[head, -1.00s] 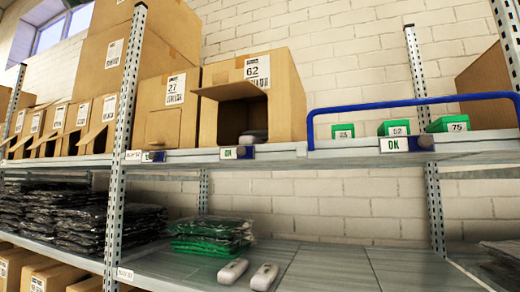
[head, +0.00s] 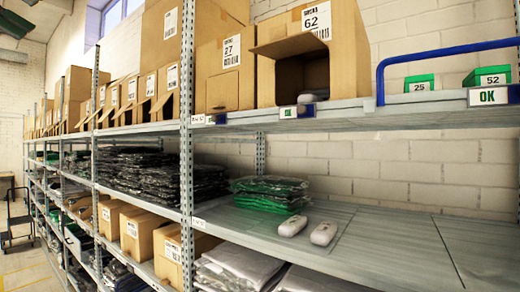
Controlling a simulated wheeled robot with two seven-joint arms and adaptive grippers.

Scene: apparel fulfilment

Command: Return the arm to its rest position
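Neither of my arms nor either gripper shows in the head view. The view takes in a metal shelving rack (head: 187,110) with an upper and a lower shelf. On the upper shelf an open cardboard box marked 62 (head: 350,60) has a grey-white object (head: 313,96) at its mouth. On the lower shelf a stack of green bagged garments (head: 270,193) lies beside two small white rounded objects (head: 293,223) (head: 323,233).
A blue rail (head: 440,50) stands above small green boxes (head: 419,82) on the upper shelf. Dark bagged garments (head: 150,170) fill the shelf to the left. An aisle floor (head: 25,265) with a dark cart (head: 18,222) shows at far left.

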